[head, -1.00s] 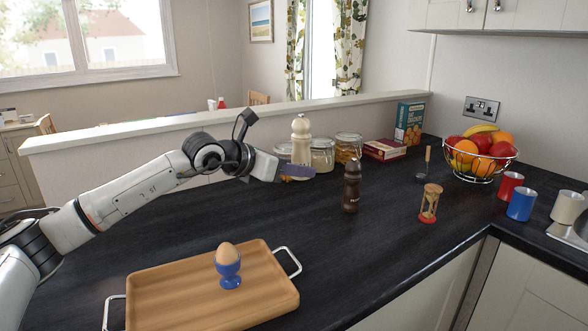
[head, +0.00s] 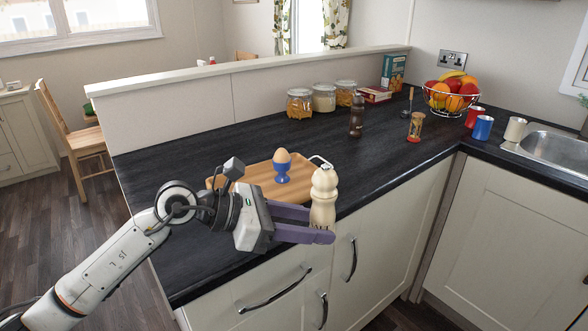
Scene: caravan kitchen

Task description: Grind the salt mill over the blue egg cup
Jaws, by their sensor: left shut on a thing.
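A cream salt mill (head: 323,196) is upright between the purple fingers of my left gripper (head: 305,225), which is shut on it. The mill is held in the air, nearer to me than the tray, and appears in front of the counter's front edge. The blue egg cup (head: 282,177) stands upright on the wooden tray (head: 247,190) with a brown egg in it. It is behind and to the left of the mill, apart from it. The mill hides the tray's right part. My right gripper is not in view.
A dark brown mill (head: 357,117) and an hourglass (head: 416,127) stand farther back on the dark counter (head: 190,158). Glass jars (head: 324,99) line the low wall. A fruit basket (head: 450,101), cups (head: 483,128) and a sink (head: 553,148) are at the right.

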